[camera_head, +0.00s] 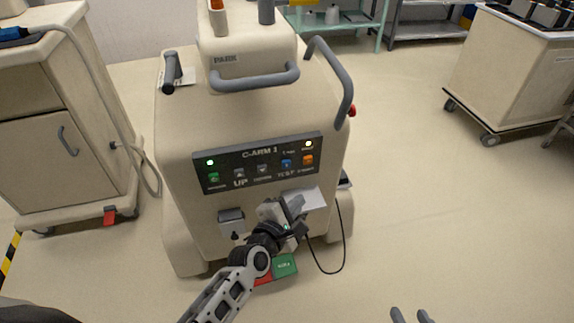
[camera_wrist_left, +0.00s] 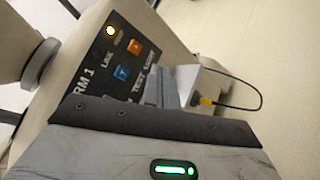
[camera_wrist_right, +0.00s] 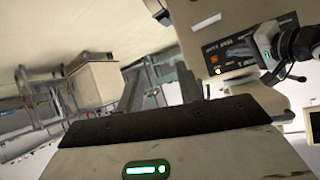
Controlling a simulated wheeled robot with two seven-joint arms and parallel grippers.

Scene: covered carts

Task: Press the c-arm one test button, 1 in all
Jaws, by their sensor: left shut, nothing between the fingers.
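The C-ARM 1 cart (camera_head: 180,130) stands in the middle of the head view. Its dark front panel (camera_head: 222,178) has a row of buttons and two lit lamps. The blue button (camera_head: 286,163) sits above the TEST lettering, left of an orange button (camera_head: 307,160). Both show in the left wrist view, the blue button (camera_wrist_left: 122,73) below the orange one (camera_wrist_left: 135,47). My left gripper (camera_head: 296,203) is shut and empty, in front of the cart just below the blue button; I see no contact with it. My right gripper (camera_head: 412,314) is open and empty at the bottom, away from the cart.
A white sheet or card (camera_head: 315,198) and a dark cable (camera_head: 342,245) are by my left gripper. A grey handle (camera_head: 255,78) crosses above the panel. Another cart (camera_head: 35,110) stands at left, one (camera_head: 510,75) at upper right.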

